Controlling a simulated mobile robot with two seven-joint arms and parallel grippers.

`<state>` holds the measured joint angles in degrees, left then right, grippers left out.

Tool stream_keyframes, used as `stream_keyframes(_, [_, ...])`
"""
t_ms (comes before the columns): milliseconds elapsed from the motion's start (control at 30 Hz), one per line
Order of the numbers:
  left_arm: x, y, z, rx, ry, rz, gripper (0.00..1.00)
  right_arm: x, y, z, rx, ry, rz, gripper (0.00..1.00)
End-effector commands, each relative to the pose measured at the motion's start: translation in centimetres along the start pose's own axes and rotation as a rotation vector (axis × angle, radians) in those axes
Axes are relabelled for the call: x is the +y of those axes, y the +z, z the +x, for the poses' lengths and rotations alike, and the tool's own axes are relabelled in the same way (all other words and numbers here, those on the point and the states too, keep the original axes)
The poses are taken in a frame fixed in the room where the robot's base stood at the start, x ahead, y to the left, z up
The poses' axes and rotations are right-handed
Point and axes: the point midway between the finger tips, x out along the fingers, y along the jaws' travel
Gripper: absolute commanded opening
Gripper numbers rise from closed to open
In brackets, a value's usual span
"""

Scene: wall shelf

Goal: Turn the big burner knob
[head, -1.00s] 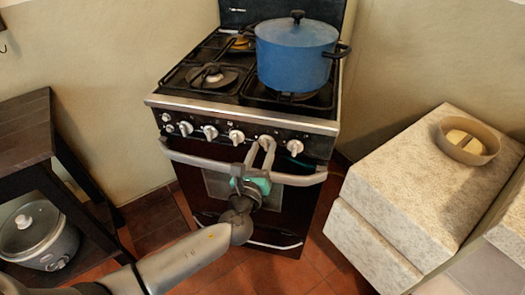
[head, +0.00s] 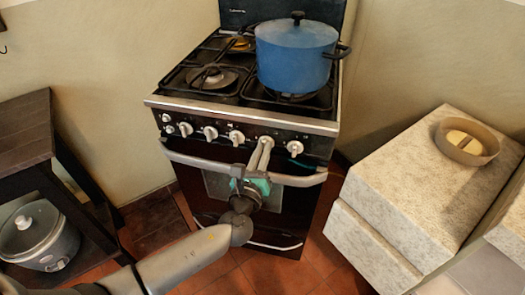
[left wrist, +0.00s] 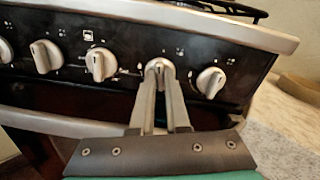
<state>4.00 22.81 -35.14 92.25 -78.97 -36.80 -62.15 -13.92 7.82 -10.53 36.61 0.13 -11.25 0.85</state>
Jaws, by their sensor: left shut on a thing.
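A row of silver knobs runs along the black front panel of the stove (head: 290,126). My left gripper (head: 265,143) reaches up to the panel from below. Its two long grey fingers are shut on the second burner knob from the right (left wrist: 158,64), as the left wrist view shows. The fingertips cover part of this knob. The rightmost knob (head: 295,147) stands free beside the fingers, and another knob (head: 236,138) is free to their left. I cannot tell from markings which knob is for the big burner. My right gripper is not in view.
A blue lidded pot (head: 293,55) stands on the right side of the stovetop. The oven handle (head: 200,163) runs just below the knobs, close to my fingers. A pale counter (head: 400,190) with a bowl (head: 468,142) stands right; a dark table (head: 25,130) stands left.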

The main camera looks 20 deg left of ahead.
Motion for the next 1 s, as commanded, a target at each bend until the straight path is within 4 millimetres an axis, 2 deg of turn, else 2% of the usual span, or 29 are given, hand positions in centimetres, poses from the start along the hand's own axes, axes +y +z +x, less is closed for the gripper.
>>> stream_keyframes(267, [0.1, -0.1, 0.0, 0.000, 0.002, -0.036, 0.00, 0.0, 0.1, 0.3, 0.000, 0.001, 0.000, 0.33])
stream_keyframes(533, [0.2, -0.2, 0.0, -0.001, 0.002, -0.195, 0.00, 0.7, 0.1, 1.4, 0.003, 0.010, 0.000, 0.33])
stream_keyframes(600, [0.2, -0.2, 0.0, -0.001, 0.002, -0.255, 0.00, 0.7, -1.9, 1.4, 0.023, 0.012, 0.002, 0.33])
stream_keyframes(1000, [0.3, -0.3, 0.0, -0.001, 0.002, -0.636, 0.00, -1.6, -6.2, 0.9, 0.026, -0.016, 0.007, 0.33])
